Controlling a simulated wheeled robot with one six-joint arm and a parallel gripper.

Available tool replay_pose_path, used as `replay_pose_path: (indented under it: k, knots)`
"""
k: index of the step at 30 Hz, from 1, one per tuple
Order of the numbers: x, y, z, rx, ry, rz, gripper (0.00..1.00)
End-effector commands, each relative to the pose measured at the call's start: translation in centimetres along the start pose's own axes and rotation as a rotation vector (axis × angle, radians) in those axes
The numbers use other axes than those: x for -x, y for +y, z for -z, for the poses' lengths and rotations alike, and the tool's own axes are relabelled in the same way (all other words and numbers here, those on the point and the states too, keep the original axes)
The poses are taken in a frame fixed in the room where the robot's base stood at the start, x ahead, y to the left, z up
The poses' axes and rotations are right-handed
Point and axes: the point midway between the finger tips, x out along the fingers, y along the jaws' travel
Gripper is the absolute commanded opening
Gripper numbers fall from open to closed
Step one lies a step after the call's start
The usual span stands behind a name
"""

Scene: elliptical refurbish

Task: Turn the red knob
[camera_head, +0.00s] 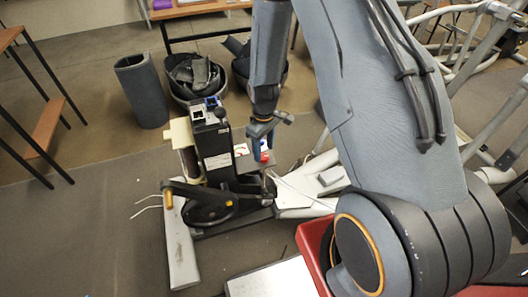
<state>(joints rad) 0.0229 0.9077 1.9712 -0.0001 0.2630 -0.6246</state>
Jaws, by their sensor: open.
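A small red knob (265,157) shows at the right side of the dark upright unit (215,145) of the partly dismantled elliptical machine. My gripper (263,141) points down right above the knob, with its fingers apart. A blue part beside the red one overlaps it in the view. I cannot tell whether the fingers touch the knob or only stand around it, as the area is small and partly covered.
A crank with a dark disc (207,207) sits in front of the unit, and pale frame legs (178,245) spread on the floor. Black bins (195,77) and a grey cylinder (142,90) stand behind. A wooden-shelved rack (48,120) is at left. Open floor lies at lower left.

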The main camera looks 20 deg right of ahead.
Motion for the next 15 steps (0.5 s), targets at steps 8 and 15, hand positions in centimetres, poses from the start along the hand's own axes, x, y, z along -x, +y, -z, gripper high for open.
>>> replay_pose_path:
  k: [8, 15]
  knots:
    - [-2.4, -0.1, -0.1, 0.0, -0.001, 0.001, 0.51]
    - [-2.7, 0.0, 0.0, -0.001, 0.001, 0.0, 0.51]
